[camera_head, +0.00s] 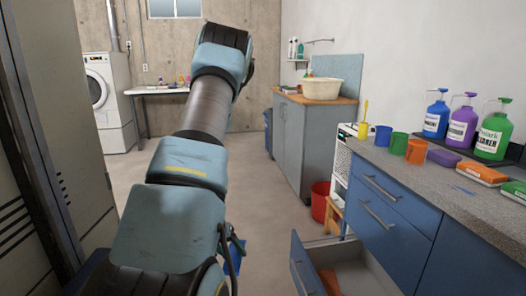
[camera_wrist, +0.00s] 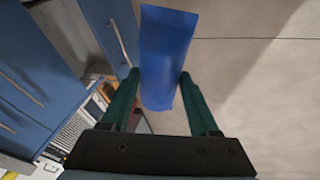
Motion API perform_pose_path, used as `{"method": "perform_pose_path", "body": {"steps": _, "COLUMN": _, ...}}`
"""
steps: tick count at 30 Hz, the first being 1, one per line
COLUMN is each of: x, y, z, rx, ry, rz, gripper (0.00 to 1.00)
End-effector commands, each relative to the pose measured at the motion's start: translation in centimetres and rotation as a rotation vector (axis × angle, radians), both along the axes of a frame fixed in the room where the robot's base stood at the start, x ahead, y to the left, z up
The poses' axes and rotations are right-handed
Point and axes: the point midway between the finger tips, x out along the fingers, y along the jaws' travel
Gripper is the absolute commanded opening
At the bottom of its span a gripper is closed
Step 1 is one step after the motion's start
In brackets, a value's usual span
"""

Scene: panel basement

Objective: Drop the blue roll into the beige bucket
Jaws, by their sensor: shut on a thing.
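The blue roll (camera_wrist: 167,45) is upright in the wrist view, between the two green fingers of my gripper (camera_wrist: 159,76), which is shut on it. The roll is above the grey floor, beside an open drawer. In the head view my arm hides most of the gripper; a small blue patch (camera_head: 238,249) shows just right of my arm and may be the roll. The beige bucket (camera_head: 322,89) stands on the wooden top of a grey cabinet at the back right, well away from my gripper. Its inside is mostly hidden.
An open drawer (camera_head: 304,266) juts out from the blue counter at the lower right. A red bucket (camera_head: 322,203) and a small wooden stool (camera_head: 335,213) stand near the grey cabinet (camera_head: 290,140). Bottles and cups line the counter (camera_head: 455,190). The middle floor (camera_head: 245,180) is clear.

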Motion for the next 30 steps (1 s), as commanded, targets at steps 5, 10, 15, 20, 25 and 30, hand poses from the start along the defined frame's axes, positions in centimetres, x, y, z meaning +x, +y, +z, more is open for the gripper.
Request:
{"method": "perform_pose_path", "body": {"steps": 5, "x": -0.8, "y": 0.2, "z": 5.1, "rx": 0.000, "ry": 0.001, "rz": 0.003, "gripper": 0.00}}
{"method": "perform_pose_path", "body": {"steps": 10, "x": -1.3, "y": 0.5, "z": 7.3, "rx": 0.001, "ry": 0.002, "rz": 0.005, "gripper": 0.00}}
{"method": "perform_pose_path", "body": {"steps": 15, "x": -1.5, "y": 0.6, "z": 8.0, "rx": -0.001, "ry": 0.001, "rz": 0.006, "gripper": 0.00}}
{"method": "perform_pose_path", "body": {"steps": 20, "x": -1.5, "y": 0.6, "z": 8.0, "rx": -0.001, "ry": 0.001, "rz": 0.006, "gripper": 0.00}}
{"method": "perform_pose_path", "body": {"steps": 25, "x": -1.5, "y": 0.6, "z": 8.0, "rx": 0.000, "ry": 0.001, "rz": 0.006, "gripper": 0.00}}
{"method": "perform_pose_path", "body": {"steps": 30, "x": -1.8, "y": 0.6, "z": 6.0, "rx": -0.002, "ry": 0.008, "rz": 0.004, "gripper": 0.00}}
